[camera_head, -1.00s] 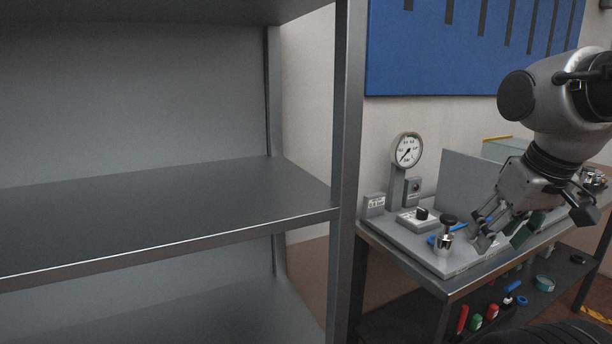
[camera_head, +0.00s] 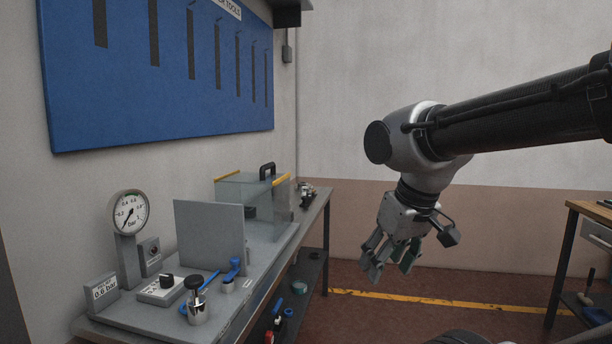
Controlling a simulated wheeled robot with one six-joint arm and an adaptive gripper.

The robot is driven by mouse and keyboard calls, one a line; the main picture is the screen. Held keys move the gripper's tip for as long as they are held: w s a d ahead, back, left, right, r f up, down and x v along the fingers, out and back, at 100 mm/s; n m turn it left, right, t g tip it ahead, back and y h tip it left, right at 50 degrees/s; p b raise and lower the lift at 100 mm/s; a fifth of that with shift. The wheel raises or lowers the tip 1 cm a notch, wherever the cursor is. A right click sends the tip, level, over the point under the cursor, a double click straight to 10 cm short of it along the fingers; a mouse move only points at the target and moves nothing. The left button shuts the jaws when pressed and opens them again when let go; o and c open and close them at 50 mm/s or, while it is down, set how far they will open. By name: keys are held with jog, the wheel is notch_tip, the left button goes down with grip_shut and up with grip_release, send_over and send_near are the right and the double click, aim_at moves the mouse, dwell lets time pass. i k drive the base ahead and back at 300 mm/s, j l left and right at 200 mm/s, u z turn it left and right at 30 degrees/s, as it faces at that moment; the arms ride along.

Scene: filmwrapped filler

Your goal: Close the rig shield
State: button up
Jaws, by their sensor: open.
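A clear shield (camera_head: 235,192) with yellow edge strips and a black handle (camera_head: 267,171) on top stands towards the far end of the rig on the bench. An upright grey panel (camera_head: 210,240) stands in front of it and hides part of it. My gripper (camera_head: 390,268) is open and empty, pointing down. In the picture it is to the right of the bench, over the floor, clear of the shield.
On the near part of the rig base stand a round gauge (camera_head: 130,212), a switch box (camera_head: 161,288), a metal cylinder with a black knob (camera_head: 198,306) and a blue lever valve (camera_head: 234,270). A second table (camera_head: 590,213) is at right. Floor between is free.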

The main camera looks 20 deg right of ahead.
aim_at(273, 178)
jog(key=z, duration=0.15)
jog(key=i+l+u, duration=0.1)
jog(key=i+l, duration=0.2)
jog(key=i+l+u, duration=0.1)
jog(key=i+l, duration=0.15)
jog(key=i+l+u, duration=0.1)
jog(key=i+l, duration=0.15)
jog(key=l, duration=0.15)
jog(key=i+l+u, duration=0.15)
jog(key=l, duration=0.25)
jog(key=i+l+u, duration=0.1)
jog(key=i+l, duration=0.25)
jog(key=i+l+u, duration=0.1)
jog(key=l, duration=0.35)
jog(key=i+l+u, duration=0.1)
jog(key=i+l, duration=0.2)
jog(key=l, duration=0.1)
